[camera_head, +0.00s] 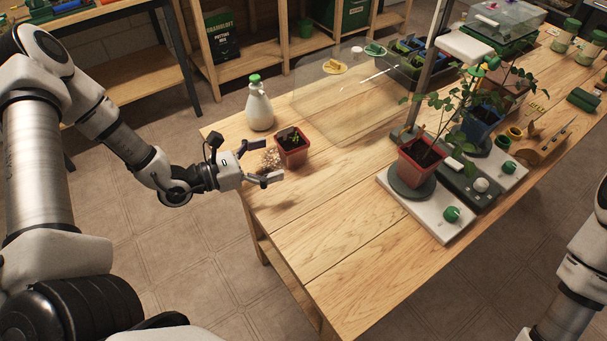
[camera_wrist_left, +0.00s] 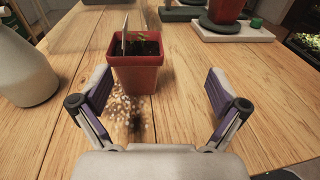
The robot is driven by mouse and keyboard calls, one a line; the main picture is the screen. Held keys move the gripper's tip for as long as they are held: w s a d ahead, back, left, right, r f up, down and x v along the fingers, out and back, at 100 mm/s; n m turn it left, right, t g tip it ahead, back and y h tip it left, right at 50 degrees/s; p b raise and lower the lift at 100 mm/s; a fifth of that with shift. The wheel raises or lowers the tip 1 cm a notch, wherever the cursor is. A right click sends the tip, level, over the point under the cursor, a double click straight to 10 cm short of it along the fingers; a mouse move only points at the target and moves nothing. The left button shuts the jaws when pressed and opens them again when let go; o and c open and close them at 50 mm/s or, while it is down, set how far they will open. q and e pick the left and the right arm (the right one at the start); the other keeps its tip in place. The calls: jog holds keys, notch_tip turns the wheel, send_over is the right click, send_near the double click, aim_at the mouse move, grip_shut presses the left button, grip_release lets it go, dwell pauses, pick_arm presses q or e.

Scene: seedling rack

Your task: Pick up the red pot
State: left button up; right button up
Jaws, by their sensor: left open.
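A small square red pot (camera_head: 292,157) with dark soil and a small seedling stands upright near the left end of the wooden table. My left gripper (camera_head: 258,163) is open and empty, close to the pot and low over the table edge. Its fingers (camera_wrist_left: 158,90) are spread wide, and the pot is beyond the fingertips, not between them. A larger red pot (camera_head: 418,170) with a leafy plant stands on a dark round base to the right.
A white bottle with a green cap (camera_head: 259,107) stands close behind the small pot. Pale granules (camera_wrist_left: 122,108) lie scattered in front of it. A clear panel (camera_head: 340,100) rises behind. The table (camera_head: 330,225) is bare at front centre.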

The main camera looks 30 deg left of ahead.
aim_at(303, 135)
pick_arm(q)
jog(key=shift+w+a+f+n+t+b, duration=0.15)
jog(key=shift+a+n+t+b, duration=0.15)
jog(key=shift+a, duration=0.25)
jog(key=shift+w+a+f+n+t+b, duration=0.1)
jog(key=shift+a+t+b, duration=0.1)
jog(key=shift+a+t, duration=0.25)
jog(key=shift+w+a+r+y, duration=0.25)
jog(key=shift+y, duration=0.05)
jog(key=x, duration=0.7)
jog(key=shift+w+d+r, duration=0.1)
jog(key=shift+w+d, duration=0.15)
jog(key=shift+d, duration=0.1)
jog(key=shift+s+a, duration=0.1)
jog(key=c, duration=1.3)
